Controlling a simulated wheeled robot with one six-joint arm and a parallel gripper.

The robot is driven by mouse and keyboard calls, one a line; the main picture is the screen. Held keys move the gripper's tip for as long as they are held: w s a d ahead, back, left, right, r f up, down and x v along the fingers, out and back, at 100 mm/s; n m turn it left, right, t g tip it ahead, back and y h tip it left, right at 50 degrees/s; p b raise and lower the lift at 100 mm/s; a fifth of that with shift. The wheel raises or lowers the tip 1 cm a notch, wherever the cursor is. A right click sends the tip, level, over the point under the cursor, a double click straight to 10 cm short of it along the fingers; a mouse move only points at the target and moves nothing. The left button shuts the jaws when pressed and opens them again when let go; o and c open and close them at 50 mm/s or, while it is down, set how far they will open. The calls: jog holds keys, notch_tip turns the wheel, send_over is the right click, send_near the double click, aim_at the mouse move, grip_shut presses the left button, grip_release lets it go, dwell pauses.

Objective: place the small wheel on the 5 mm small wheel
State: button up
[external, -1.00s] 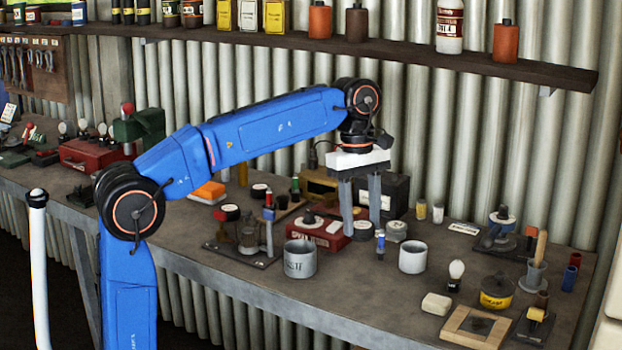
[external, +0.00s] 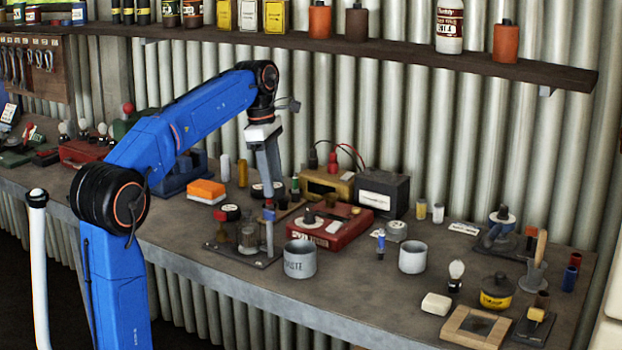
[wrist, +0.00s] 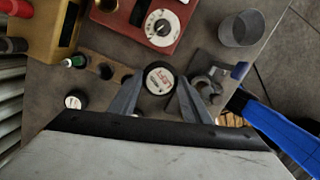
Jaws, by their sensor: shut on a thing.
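My gripper (wrist: 161,82) is shut on a small black wheel with a white printed label (wrist: 159,77), between the fingertips in the wrist view. In the external view my gripper (external: 270,200) points down over the bench, left of the red box, and partly covers the held wheel. A second small dark wheel with a white top (wrist: 75,100) lies on the bench, apart from the gripper, at lower left in the wrist view. It also shows in the external view (external: 257,190), just left of the fingers. Its label is too small to read.
A wooden rack (wrist: 96,66) with a green-capped item lies beside the second wheel. A red box with a dial (wrist: 162,28) and a yellow box (external: 328,182) stand close by. A stand with a glass vessel (external: 248,236) is in front. A grey cup (external: 300,260) stands to the right.

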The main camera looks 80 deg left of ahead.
jog(key=s+a+n, duration=0.6)
jog(key=s+a, duration=0.4)
jog(key=s, duration=0.5)
send_over(261, 186)
jog(key=shift+s+d+f+y, duration=0.1)
jog(key=shift+s+f+y, duration=0.15)
jog(key=shift+f, duration=0.7)
jog(key=shift+s+d+f+y, duration=0.1)
jog(key=shift+s+f+y, duration=0.1)
jog(key=shift+f, duration=0.75)
jog(key=shift+w+a+f, duration=0.1)
jog(key=shift+f, duration=0.7)
jog(key=shift+w+a+f, duration=0.1)
jog(key=shift+f, duration=0.65)
jog(key=o, duration=1)
jog(key=shift+f, duration=0.15)
jog(key=shift+o, duration=0.2)
notch_tip(261, 186, up, 8)
jog(key=s, duration=0.1)
jog(key=shift+s+f, duration=0.15)
